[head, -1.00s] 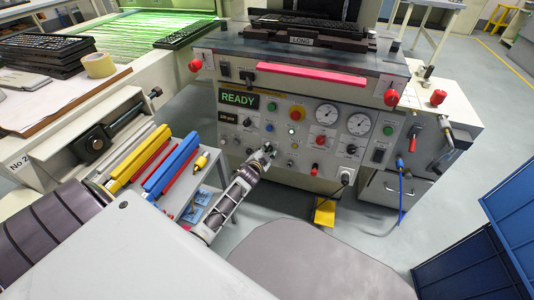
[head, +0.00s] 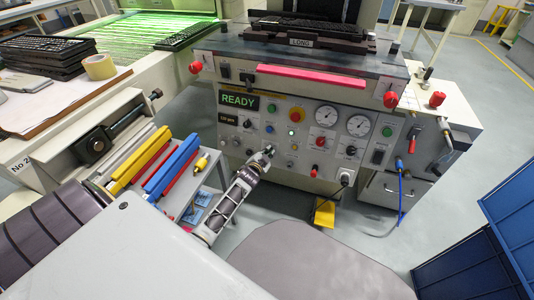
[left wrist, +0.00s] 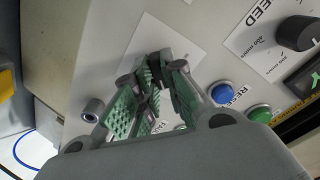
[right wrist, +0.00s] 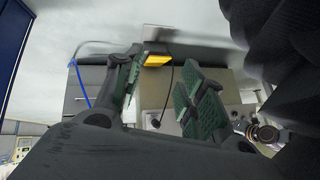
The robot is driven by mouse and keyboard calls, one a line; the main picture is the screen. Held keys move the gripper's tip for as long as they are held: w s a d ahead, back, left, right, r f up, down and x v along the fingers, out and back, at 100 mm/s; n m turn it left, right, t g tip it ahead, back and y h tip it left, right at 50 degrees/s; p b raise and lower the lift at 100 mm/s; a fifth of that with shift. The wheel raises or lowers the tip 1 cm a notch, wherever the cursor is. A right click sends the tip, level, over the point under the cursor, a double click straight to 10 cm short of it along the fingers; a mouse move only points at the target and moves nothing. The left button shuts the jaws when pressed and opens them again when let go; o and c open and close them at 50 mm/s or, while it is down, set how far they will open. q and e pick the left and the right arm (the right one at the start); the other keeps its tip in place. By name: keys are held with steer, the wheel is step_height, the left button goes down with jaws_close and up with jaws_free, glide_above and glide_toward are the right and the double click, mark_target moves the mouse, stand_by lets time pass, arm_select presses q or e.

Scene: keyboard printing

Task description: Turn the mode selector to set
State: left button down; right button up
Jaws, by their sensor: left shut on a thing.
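My left gripper (head: 267,151) reaches the lower middle of the machine's control panel (head: 230,142). In the left wrist view its green-padded fingers (left wrist: 160,75) are closed together on a small dark knob in front of a white label plate (left wrist: 150,45). The knob is almost wholly hidden by the fingers and its label cannot be read, so its setting cannot be told; it stands where the mode selector seems to be. My right gripper (right wrist: 162,98) is open and empty in the right wrist view, away from the panel. It does not show in the head view.
A blue button (left wrist: 223,94), a green button (left wrist: 260,113) and a black speed knob (left wrist: 297,33) lie right of the left fingers. The READY display (head: 239,101) and two gauges (head: 342,120) are above. A blue cable (head: 401,190) hangs at right.

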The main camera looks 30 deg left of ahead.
arm_select(q)
steer(key=shift+r+n+p, duration=0.1)
steer(key=shift+n+p, duration=0.55)
steer(key=shift+n, duration=0.15)
steer(key=n+p, duration=0.5)
steer(key=n, duration=0.2)
steer(key=shift+y+p, duration=0.3)
steer(key=shift+p, duration=0.1)
steer(key=shift+n+p, duration=0.45)
steer(key=shift+n, duration=0.55)
steer(key=n+p, duration=0.1)
steer(key=n, duration=0.2)
steer(key=n+p, duration=0.1)
steer(key=n, duration=0.2)
steer(key=shift+n, duration=0.3)
steer(key=shift+a+n+p, duration=0.1)
steer(key=shift+n+p, duration=0.25)
steer(key=shift+n, duration=0.05)
arm_select(e)
steer(key=s+d+r+n+g+h, duration=0.1)
steer(key=d+r+g+h, duration=0.1)
steer(key=r, duration=1)
steer(key=d+g, duration=0.1)
steer(key=d, duration=0.1)
steer(key=shift+s+d+g+h, duration=0.15)
steer(key=shift+d+g+h, duration=0.15)
steer(key=shift+h, duration=0.1)
steer(key=shift+s, duration=0.1)
